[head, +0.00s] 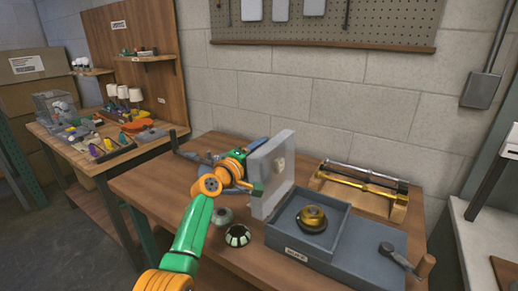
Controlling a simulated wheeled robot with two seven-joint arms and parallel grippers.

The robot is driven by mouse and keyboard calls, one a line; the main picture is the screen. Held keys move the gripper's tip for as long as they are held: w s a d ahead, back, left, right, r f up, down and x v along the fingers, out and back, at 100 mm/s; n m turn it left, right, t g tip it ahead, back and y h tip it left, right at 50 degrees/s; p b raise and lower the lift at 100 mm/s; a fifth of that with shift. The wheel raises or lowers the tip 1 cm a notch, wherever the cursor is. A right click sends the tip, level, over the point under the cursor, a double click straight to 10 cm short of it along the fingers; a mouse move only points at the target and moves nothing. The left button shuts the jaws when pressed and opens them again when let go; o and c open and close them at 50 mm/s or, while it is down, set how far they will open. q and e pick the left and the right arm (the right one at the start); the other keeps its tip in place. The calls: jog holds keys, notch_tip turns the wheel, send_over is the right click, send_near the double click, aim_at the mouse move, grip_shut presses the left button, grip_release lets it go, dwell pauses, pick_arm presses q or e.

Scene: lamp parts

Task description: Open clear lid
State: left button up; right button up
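The clear lid (277,178) is a translucent, greyish panel standing nearly upright at the left side of the grey box (342,232). The box's open compartment shows a brass, rounded part (312,218) inside. My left gripper (254,188) is at the left face of the lid, close to or touching it. Its fingertips are small and partly hidden against the lid, so I cannot tell whether they are open or shut. My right gripper is not in view.
Two small round parts (238,236) sit on the wooden table left of the box. A wooden rack with metal rods (362,183) stands behind it. A dark lever-like part (398,257) lies at the box's right. A cluttered second table (90,140) stands at the left.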

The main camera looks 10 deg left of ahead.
pick_arm(q)
jog(key=shift+r, duration=0.15)
jog(key=shift+s+a+p, duration=0.25)
jog(key=shift+s+p, duration=0.05)
jog(key=shift+s, duration=0.25)
jog(key=shift+v, duration=2.95)
jog(key=p+v, duration=0.3)
jog(key=v, duration=0.5)
jog(key=shift+s, duration=0.15)
